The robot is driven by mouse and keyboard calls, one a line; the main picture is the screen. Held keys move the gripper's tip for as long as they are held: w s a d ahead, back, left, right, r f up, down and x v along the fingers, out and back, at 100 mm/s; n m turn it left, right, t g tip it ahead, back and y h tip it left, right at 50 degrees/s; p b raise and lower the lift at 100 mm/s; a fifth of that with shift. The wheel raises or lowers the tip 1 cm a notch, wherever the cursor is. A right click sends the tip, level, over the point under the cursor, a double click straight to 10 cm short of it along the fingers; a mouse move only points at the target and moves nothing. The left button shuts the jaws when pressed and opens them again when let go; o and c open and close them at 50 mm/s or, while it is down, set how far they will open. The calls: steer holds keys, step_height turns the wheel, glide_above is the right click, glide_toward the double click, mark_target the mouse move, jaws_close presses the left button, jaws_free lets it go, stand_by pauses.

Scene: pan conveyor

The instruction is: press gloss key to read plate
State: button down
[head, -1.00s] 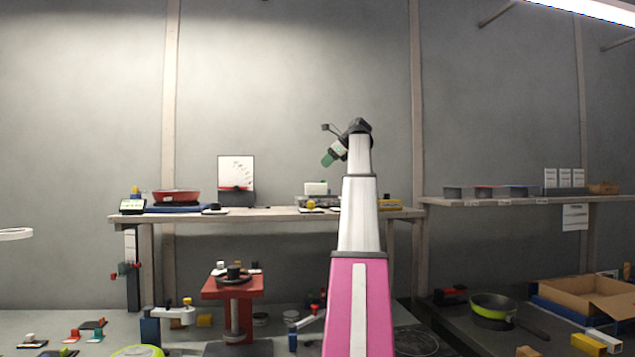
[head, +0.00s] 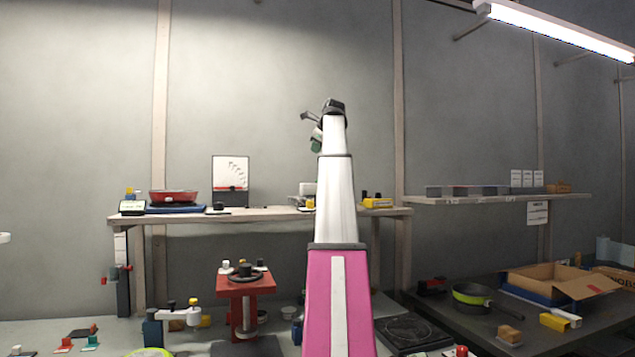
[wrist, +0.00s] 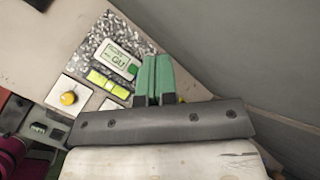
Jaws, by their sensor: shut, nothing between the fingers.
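The gloss meter (wrist: 117,58), a pale unit with a small screen reading "GU", lies on a speckled grey plate (wrist: 98,42) in the wrist view. A small green key (wrist: 133,69) sits at its right end. My gripper (wrist: 156,60) has its green fingers together and empty, just right of the key in the picture; I cannot tell the height between them. In the head view my gripper (head: 316,140) is raised above the shelf, and the meter is largely hidden behind my arm.
A yellow-green bar (wrist: 108,83) lies beside the meter. A yellow knob (wrist: 68,98) stands on a white base nearby. The wooden shelf (head: 270,213) also holds a red pan (head: 174,197) and a dial board (head: 230,172). A wall (wrist: 260,45) rises close behind.

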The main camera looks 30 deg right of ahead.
steer(key=shift+f, duration=4.3)
steer(key=shift+f, duration=0.4)
steer(key=shift+f, duration=0.55)
steer(key=shift+r, duration=1)
steer(key=shift+r, duration=0.1)
steer(key=shift+r, duration=2.4)
